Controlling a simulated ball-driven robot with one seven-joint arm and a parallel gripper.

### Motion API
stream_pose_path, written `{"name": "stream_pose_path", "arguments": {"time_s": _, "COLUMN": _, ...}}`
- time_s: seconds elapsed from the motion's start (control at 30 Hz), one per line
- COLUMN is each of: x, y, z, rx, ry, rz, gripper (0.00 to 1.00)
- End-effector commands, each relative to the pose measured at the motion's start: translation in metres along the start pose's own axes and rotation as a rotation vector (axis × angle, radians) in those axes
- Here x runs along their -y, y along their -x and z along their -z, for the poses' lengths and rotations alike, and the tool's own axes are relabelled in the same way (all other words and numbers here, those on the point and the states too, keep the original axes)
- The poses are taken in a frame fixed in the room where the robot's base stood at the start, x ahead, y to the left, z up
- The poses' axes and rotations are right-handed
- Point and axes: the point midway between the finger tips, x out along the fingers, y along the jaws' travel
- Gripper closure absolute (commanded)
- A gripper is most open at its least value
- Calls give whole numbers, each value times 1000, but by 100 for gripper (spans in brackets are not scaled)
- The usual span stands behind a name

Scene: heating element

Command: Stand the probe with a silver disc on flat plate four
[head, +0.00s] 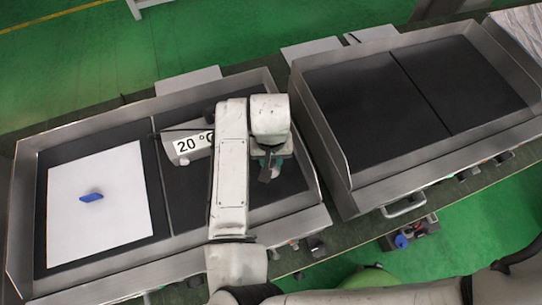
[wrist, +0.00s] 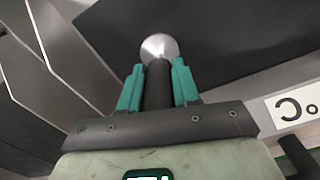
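My gripper (head: 268,168) is over the right-hand dark plate (head: 292,187) of the left heating unit. In the wrist view its teal fingers (wrist: 158,85) are shut on the dark handle of the probe (wrist: 157,88). A silver disc (wrist: 159,46) forms the probe's far end. I cannot tell whether the disc touches the plate below. The right heating unit has two bare dark plates, a left one (head: 355,105) and a right one (head: 460,85). No plate numbers are readable. The probe is mostly hidden in the head view.
A box reading 20 °C (head: 190,146) lies left of my arm; its label also shows in the wrist view (wrist: 297,105). A white sheet (head: 95,225) with a blue object (head: 91,197) covers much of the leftmost plate. Raised metal rims (head: 318,140) separate the units.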

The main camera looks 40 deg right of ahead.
Motion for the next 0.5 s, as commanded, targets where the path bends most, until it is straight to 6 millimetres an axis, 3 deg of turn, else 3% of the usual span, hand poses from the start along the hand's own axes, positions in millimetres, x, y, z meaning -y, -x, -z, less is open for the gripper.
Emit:
{"name": "stream_pose_path", "arguments": {"time_s": 0.2, "x": 0, "y": 1, "z": 0, "rx": 0, "ry": 0, "rz": 0, "gripper": 47}}
{"name": "stream_pose_path", "arguments": {"time_s": 0.5, "x": 0, "y": 4, "z": 0, "rx": 0, "ry": 0, "rz": 1, "gripper": 46}}
